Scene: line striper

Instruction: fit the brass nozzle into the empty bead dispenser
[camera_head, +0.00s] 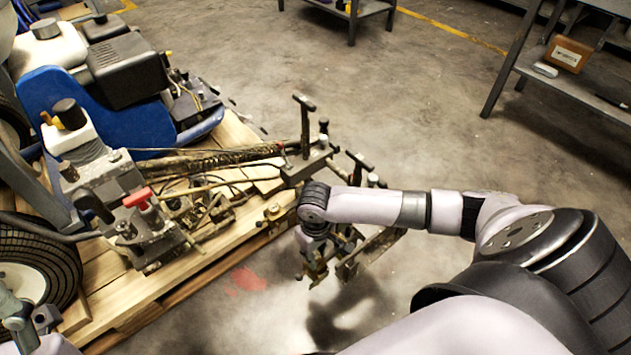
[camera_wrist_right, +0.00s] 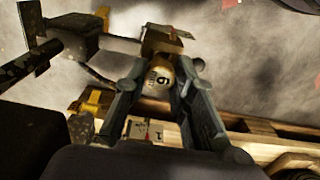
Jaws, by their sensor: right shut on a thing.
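My right gripper (camera_head: 318,262) reaches down at the front right corner of the line striper. In the right wrist view the right gripper (camera_wrist_right: 164,72) is shut on a pale brass, rounded piece with a dark numeral, which I take for the brass nozzle (camera_wrist_right: 161,78). A brown, brass-toned block (camera_wrist_right: 163,40), perhaps part of the bead dispenser, lies just beyond the fingertips. I cannot tell whether the nozzle touches it. In the head view the nozzle is hard to separate from the gripper and the hardware. Part of my left arm shows at the lower left edge; its jaws are not clear.
The line striper (camera_head: 125,65), with a blue cover and black engine, stands on a wooden pallet (camera_head: 110,285). Dirty bars and brackets (camera_head: 305,168) project close to my right wrist. A metal shelf (camera_head: 570,85) stands at the upper right. The middle floor is open.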

